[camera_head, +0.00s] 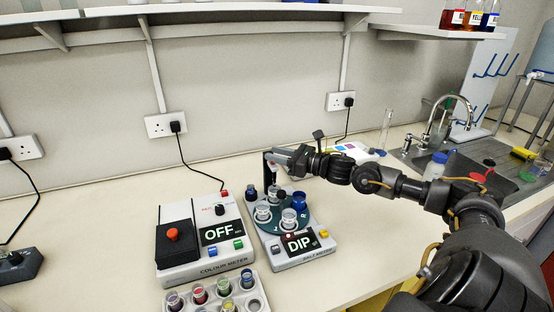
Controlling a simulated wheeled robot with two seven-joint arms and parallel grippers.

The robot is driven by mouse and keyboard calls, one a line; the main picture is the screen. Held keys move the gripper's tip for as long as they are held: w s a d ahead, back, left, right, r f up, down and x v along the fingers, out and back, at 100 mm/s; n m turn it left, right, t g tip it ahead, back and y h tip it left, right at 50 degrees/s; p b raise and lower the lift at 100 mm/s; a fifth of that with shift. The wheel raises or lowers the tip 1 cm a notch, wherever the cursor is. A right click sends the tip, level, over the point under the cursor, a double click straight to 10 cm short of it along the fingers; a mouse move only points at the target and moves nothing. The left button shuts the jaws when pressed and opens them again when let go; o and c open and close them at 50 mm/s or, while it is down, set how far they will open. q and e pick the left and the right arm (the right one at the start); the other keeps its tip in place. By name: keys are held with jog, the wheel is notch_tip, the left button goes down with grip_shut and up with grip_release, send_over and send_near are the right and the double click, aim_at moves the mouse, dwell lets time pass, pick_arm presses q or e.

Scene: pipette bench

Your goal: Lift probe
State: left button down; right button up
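The salt meter (318,257) stands on the bench with a small screen reading DIP. Its turntable (276,221) carries clear cups (263,213) and a blue one (299,202). A dark upright post stands at the back of the meter, and the thin probe (273,178) hangs over the turntable beside it. My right gripper (275,157) reaches in from the right and is at the top of the post and probe. Its fingers are too small and overlapped to tell whether they are shut on the probe. My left gripper is not in view.
The colour meter (193,272), reading OFF, stands left of the salt meter. A rack (237,301) of coloured vials is in front. A white-capped bottle (435,166), a glass tube (385,129) and a sink (463,160) lie to the right.

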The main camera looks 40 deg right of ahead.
jog(key=shift+f, duration=0.15)
jog(key=p+v, duration=0.1)
jog(key=v, duration=0.9)
jog(key=shift+s, duration=0.4)
dwell(0.5)
